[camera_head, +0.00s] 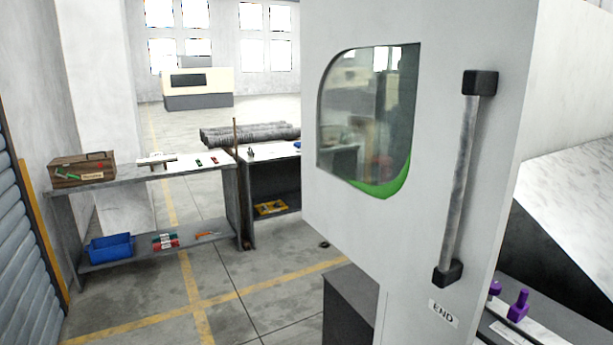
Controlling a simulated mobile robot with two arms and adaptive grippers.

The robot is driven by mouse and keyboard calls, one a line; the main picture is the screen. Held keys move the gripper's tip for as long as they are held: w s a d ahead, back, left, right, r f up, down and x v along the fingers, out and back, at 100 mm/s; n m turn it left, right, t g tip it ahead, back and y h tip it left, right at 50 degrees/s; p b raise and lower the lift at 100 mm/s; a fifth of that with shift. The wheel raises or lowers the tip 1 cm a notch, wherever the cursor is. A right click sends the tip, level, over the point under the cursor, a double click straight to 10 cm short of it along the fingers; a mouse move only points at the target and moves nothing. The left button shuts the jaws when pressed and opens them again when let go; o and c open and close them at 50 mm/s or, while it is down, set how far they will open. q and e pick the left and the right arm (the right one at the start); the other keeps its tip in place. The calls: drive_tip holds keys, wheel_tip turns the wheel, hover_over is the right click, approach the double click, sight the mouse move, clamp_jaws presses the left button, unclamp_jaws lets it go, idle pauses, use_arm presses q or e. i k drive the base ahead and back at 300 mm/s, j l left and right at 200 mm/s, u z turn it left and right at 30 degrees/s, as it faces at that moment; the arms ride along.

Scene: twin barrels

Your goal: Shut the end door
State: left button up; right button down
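The end door (400,215) is a large light grey panel filling the right half of the head view. It has a window (365,120) with rounded corners and a green curved shape behind the glass. A vertical metal handle (460,175) with black end brackets is near its right edge. A label reading "END" (443,313) sits below the handle. The door stands out at an angle, with a dark opening visible to its right, so it appears open. Neither of my grippers shows in this view.
Purple parts (518,305) sit on a dark surface at the lower right. A workbench (150,175) with a wooden toolbox (81,170) and a blue bin (111,248) stands at the left. A grey shutter (25,250) borders the left.

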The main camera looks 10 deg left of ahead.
sight(430, 232)
drive_tip(key=i+j, duration=0.2)
drive_tip(key=j, duration=0.15)
drive_tip(key=i+j+z, duration=0.1)
drive_tip(key=i+j, duration=0.15)
drive_tip(key=j, duration=0.15)
drive_tip(key=i+j, duration=0.2)
drive_tip(key=j, duration=0.15)
drive_tip(key=i+j+z, duration=0.1)
drive_tip(key=j, duration=0.3)
drive_tip(key=i+j, duration=0.3)
drive_tip(key=j+z, duration=0.05)
